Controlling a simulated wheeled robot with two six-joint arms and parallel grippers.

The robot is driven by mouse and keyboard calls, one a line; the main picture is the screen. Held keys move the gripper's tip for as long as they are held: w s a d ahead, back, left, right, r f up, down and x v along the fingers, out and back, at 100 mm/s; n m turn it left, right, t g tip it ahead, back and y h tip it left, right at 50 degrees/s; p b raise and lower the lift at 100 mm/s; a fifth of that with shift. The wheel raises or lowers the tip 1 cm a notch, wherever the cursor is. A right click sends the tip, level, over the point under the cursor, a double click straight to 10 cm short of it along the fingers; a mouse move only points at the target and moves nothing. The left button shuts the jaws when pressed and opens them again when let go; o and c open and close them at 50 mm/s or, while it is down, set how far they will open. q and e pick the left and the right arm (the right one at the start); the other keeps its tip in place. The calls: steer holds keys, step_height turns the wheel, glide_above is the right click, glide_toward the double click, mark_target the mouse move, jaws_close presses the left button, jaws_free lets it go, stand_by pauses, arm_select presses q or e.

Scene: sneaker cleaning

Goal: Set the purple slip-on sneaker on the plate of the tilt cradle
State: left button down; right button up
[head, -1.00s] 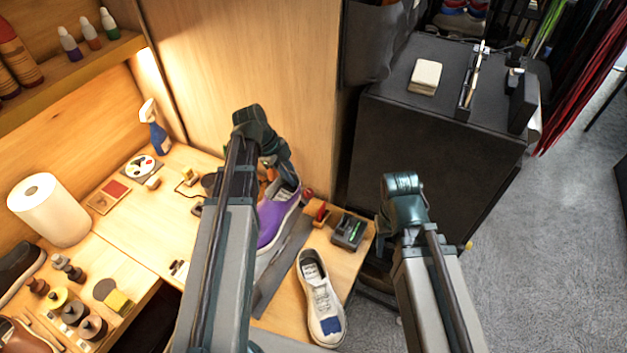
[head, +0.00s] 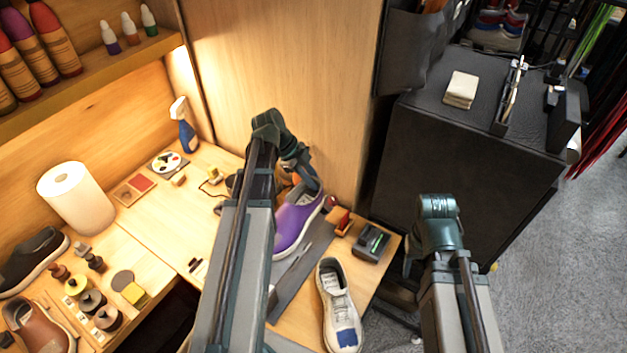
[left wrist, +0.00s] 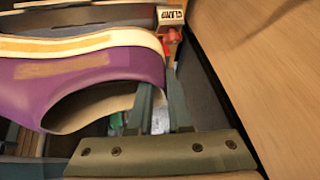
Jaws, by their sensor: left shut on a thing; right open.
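A white sneaker (head: 340,308) lies beside a dark grey strip (head: 300,285). A black device (head: 372,243) and a red-and-wood brush (head: 340,221) are close to the sneaker's right. A wooden wall (head: 290,70) rises behind. A black cabinet (head: 460,150) stands right.

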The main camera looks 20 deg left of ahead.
arm_select(q)
steer(key=shift+f+b, duration=4.7)
steer(key=shift+f, duration=0.35)
arm_select(e)
step_height(320, 180, down, 10)
steer(key=shift+f, duration=0.1)
arm_select(q)
steer(key=c, duration=0.8)
jaws_free()
steer(key=shift+o, duration=0.2)
steer(key=shift+r+p, duration=4.5)
arm_select(e)
step_height(320, 180, up, 9)
